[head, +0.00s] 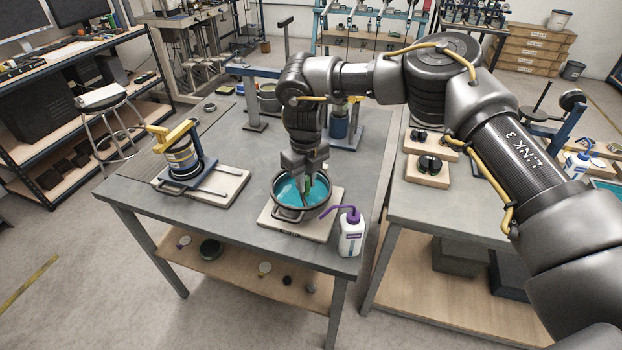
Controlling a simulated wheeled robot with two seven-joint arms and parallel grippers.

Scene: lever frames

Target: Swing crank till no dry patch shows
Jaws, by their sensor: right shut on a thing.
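A round dark-rimmed pan (283,213) sits on a pale base board (325,212) near the front of the grey table. Teal liquid or coating (288,188) covers most of what I see of its inside. My right gripper (311,180) reaches down from above into the pan and is shut on the crank (324,184). The crank's grip is mostly hidden by the jaws. The gripper and crank cover the middle of the pan, so I cannot tell whether a dry patch lies there. My left gripper is not in view.
A white wash bottle (351,236) with a purple cap stands close right of the pan, its spout toward it. A yellow-topped clamp device (181,150) stands on a board at left. A blue frame (252,95) stands behind. The table's front left is clear.

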